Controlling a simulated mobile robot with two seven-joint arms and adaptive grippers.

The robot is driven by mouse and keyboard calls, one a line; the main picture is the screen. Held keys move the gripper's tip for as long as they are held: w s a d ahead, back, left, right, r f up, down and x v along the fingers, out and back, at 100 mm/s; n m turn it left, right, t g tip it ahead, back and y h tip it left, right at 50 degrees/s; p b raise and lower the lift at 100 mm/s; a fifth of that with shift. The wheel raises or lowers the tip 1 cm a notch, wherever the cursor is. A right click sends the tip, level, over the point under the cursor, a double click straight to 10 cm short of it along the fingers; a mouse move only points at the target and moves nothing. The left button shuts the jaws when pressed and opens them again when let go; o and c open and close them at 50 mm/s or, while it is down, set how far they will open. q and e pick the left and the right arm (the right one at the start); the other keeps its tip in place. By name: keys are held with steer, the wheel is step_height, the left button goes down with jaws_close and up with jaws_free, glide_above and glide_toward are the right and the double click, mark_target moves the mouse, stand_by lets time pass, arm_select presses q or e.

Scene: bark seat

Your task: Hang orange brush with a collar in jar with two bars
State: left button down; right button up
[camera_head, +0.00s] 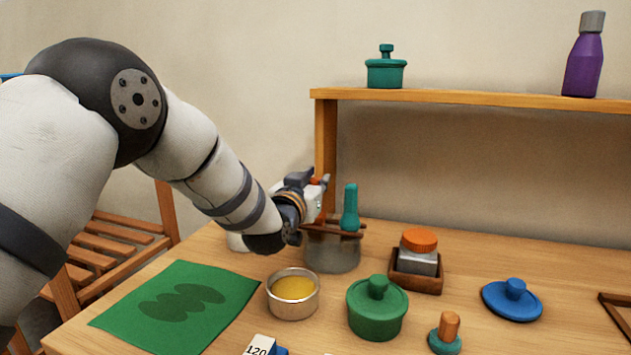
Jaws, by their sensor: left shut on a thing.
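A glass jar (332,255) stands on the table at the middle, with two brown bars across its top. A teal-handled brush (350,208) stands upright between the bars at the jar's right side. My left gripper (320,200) is at the jar's left side, just above the bars, and is shut on the orange brush (316,181). My right gripper is not in view.
In front of the jar are a tin of yellow contents (293,290) and a green lidded pot (377,310). An orange-topped jar sits in a wooden tray (415,284) to the right. A blue lid (512,300) lies farther right. A shelf (470,98) runs behind, above the table.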

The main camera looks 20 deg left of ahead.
arm_select(q)
steer(key=shift+f, duration=0.4)
steer(key=c, duration=1.4)
jaws_free()
steer(key=shift+f, duration=0.1)
steer(key=shift+o, duration=0.2)
steer(key=o, duration=0.3)
steer(key=shift+r+p, duration=0.6)
steer(key=shift+r, duration=2.95)
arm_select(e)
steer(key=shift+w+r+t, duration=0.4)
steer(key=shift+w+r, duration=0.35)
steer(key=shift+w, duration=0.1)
